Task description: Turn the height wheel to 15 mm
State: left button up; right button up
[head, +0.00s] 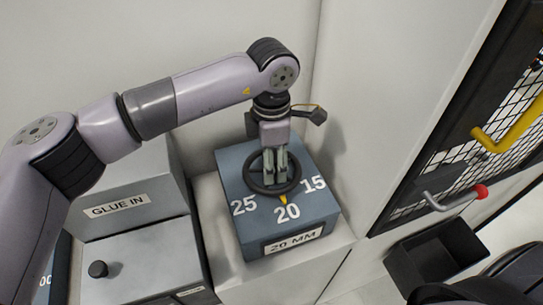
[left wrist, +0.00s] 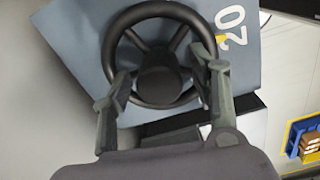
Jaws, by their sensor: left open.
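The black height wheel (head: 272,190) lies flat on top of a blue-grey box (head: 240,224). The box top carries white marks 25, 20 and 15 from left to right. A yellow pointer (head: 283,199) at the wheel's front edge points at 20. The label plate (head: 293,239) on the box front reads 20 MM. My left gripper (head: 275,175) points down over the wheel with its fingers open. In the left wrist view, the gripper (left wrist: 160,68) has its fingers on either side of the wheel hub (left wrist: 160,82), overlapping the rim. I cannot tell whether they touch it.
A mesh door (head: 470,150) with a yellow handle (head: 510,125) and a red-tipped lever (head: 455,198) is at the right. A black bin (head: 433,260) stands below it.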

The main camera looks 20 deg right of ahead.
pick_arm(q)
jog(key=shift+c, duration=0.3)
jog(key=c, duration=1.1)
jog(key=shift+f+n+b, duration=0.15)
jog(key=shift+n+b, duration=0.25)
jog(key=shift+b, duration=0.5)
jog(key=n+b, duration=0.6)
jog(key=b, duration=0.2)
jog(key=shift+n, duration=0.4)
jog(key=shift+n+b, duration=1.1)
jog(key=shift+b, duration=0.05)
jog(key=shift+r+n+b, duration=0.2)
jog(key=shift+n+b, duration=0.5)
jog(key=shift+n, duration=0.4)
